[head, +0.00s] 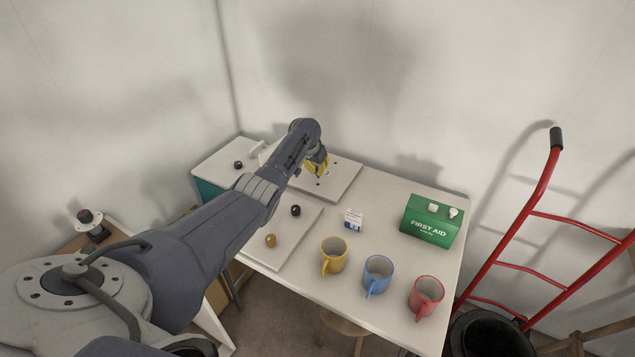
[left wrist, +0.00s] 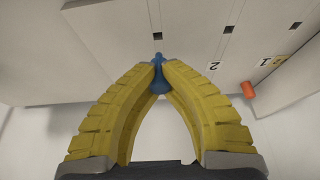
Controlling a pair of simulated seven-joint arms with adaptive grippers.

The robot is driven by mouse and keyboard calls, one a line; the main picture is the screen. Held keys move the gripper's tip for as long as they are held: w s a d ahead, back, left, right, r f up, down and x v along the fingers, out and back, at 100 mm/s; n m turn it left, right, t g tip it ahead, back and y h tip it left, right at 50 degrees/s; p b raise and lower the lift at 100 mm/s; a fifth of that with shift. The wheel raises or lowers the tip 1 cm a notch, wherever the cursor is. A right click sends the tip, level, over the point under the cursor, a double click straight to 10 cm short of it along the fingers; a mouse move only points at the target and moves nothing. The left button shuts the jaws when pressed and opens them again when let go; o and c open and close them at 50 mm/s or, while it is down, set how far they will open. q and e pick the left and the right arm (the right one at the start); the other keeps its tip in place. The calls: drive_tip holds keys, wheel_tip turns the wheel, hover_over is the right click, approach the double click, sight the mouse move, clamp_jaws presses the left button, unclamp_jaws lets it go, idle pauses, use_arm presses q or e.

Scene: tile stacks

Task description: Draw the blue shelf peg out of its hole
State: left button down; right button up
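The blue shelf peg (left wrist: 158,78) shows in the left wrist view between my left gripper's two yellow fingertips (left wrist: 159,70). The fingers are shut on it. Its far end points toward a pale board (left wrist: 120,35) with a row of small dark square holes. I cannot tell whether that end is still inside a hole. In the head view my left gripper (head: 317,165) is low over the white board (head: 345,182) at the back of the table, and it hides the peg there. My right gripper is not in view.
An orange peg (left wrist: 248,89) stands near the labels 1 and 2. Black (head: 295,210) and brown (head: 271,240) knobs sit on a front panel. A small box (head: 354,220), green first aid box (head: 432,220), and yellow (head: 333,255), blue (head: 378,275) and red (head: 426,296) mugs stand to the right.

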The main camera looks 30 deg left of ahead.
use_arm(q)
drive_tip(key=shift+r, duration=0.25)
idle(0.3)
drive_tip(key=shift+r, duration=1.4)
